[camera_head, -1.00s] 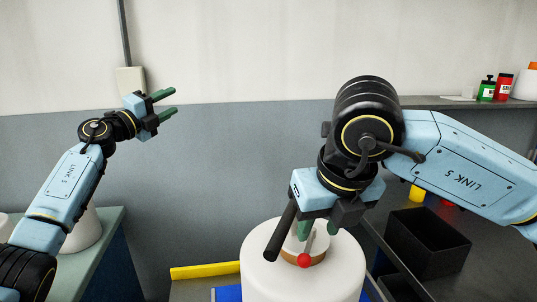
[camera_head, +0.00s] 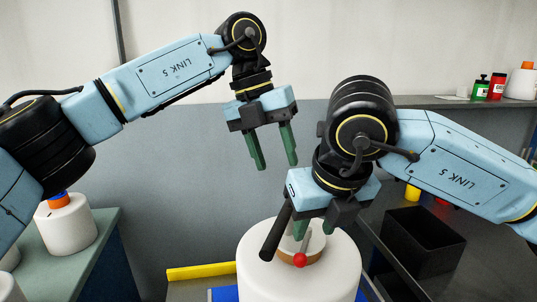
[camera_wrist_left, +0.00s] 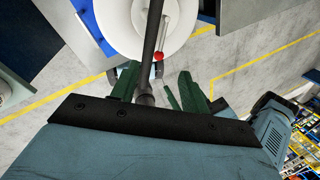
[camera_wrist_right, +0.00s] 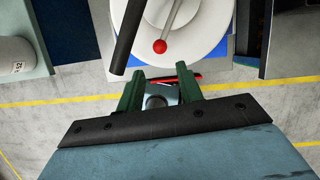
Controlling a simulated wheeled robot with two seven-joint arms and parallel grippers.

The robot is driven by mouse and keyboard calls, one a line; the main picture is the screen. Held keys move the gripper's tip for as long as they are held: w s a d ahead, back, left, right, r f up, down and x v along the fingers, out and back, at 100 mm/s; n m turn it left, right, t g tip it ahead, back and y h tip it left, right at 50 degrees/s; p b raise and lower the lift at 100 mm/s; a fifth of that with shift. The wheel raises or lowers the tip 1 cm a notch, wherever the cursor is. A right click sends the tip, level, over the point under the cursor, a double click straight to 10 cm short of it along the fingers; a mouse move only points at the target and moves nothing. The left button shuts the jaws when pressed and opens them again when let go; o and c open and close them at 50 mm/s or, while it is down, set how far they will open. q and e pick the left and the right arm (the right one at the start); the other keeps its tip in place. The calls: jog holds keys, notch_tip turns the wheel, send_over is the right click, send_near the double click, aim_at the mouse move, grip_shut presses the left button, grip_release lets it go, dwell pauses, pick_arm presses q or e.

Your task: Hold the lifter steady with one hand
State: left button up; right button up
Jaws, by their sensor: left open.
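The lifter is a tool with a black bar handle (camera_head: 276,231), a thin lever and a red ball (camera_head: 299,260). It stands on top of a big white bobbin (camera_head: 335,275). My right gripper (camera_head: 312,228) is low over the bobbin's top, right behind the handle. In the right wrist view its green fingers (camera_wrist_right: 158,82) are apart with nothing clearly between them; the handle (camera_wrist_right: 128,38) runs beside the left fingertip. My left gripper (camera_head: 276,165) is open and empty, above and behind the lifter. The left wrist view shows the handle (camera_wrist_left: 151,50) running between its fingers, beyond them.
A black bin (camera_head: 425,243) stands on the dark bench to the right. A yellow bar (camera_head: 200,271) lies left of the bobbin. Bottles (camera_head: 497,87) stand on the back shelf.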

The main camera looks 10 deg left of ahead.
aim_at(281, 216)
pick_arm(q)
jog(key=shift+y, duration=0.6)
jog(key=f, duration=0.4)
jog(key=s+d+f, duration=0.1)
jog(key=f, duration=0.8)
jog(key=shift+s+d+f, duration=0.2)
jog(key=shift+d, duration=0.2)
jog(key=shift+c, duration=0.3)
